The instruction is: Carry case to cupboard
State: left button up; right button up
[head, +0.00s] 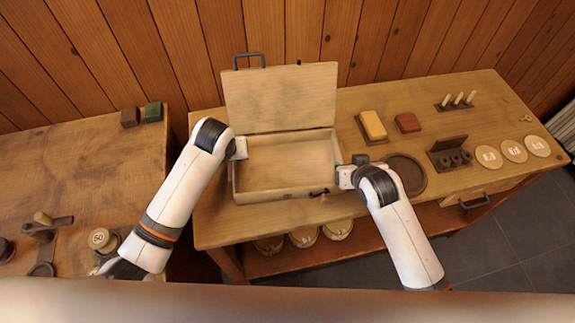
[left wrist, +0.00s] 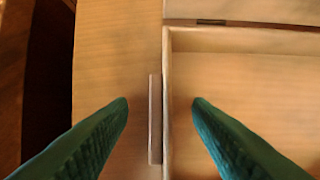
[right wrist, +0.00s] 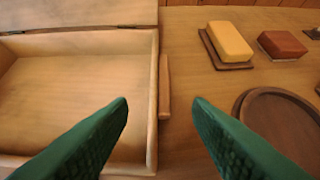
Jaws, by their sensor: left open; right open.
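The wooden case (head: 285,165) stands on the right-hand table with its lid (head: 280,98) raised at the back. Its inside is empty. My left gripper (head: 240,150) is open at the case's left side. In the left wrist view its green fingers lie either side of the left wall and a side grip (left wrist: 155,120). My right gripper (head: 344,176) is open at the right side, its fingers either side of the right wall and side grip (right wrist: 165,88). Contact with either grip cannot be told. I cannot make out a cupboard.
Right of the case are a yellow block (head: 373,125), a red block (head: 407,122), a round dark tray (head: 416,170), a peg rack (head: 457,101) and numbered discs (head: 513,150). A second table (head: 80,165) is at left, across a gap. A plank wall stands behind.

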aim_at(343, 161)
pick_arm(q)
jog(key=x, duration=0.5)
jog(key=shift+w+f, duration=0.2)
jog(key=shift+f, duration=0.15)
pick_arm(e)
jog(key=x, duration=0.5)
jog(key=shift+w+f, duration=0.2)
jog(key=shift+w, duration=0.1)
pick_arm(q)
grip_shut()
pick_arm(e)
grip_shut()
